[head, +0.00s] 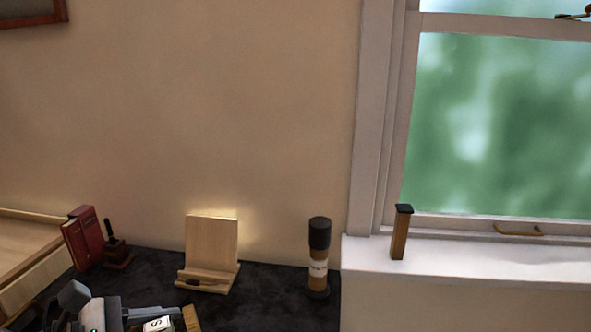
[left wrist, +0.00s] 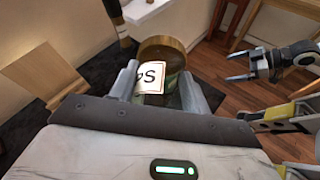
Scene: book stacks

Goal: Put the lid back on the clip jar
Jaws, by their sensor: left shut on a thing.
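My left gripper (left wrist: 160,88) is shut on the clip jar, with a finger on each side of it. The jar's white label (left wrist: 150,77) shows the letters "PS" in the left wrist view. A round brown lid-like piece (left wrist: 163,50) is at the jar's far end; whether it is seated cannot be told. In the head view the jar's label (head: 158,325) and a strip of brown (head: 191,318) show at the bottom edge, and the rest is cut off. My right gripper (left wrist: 238,65) is empty at the right of the left wrist view, its fingers apart.
The dark desktop (head: 265,300) holds a wooden stand (head: 210,250), a dark-capped cylinder (head: 319,258), red books (head: 83,240) and a small dark stamp-like object (head: 116,248). A wooden block with a dark top (head: 401,232) stands on the windowsill (head: 470,262). Wooden furniture (left wrist: 270,20) stands on the floor beyond.

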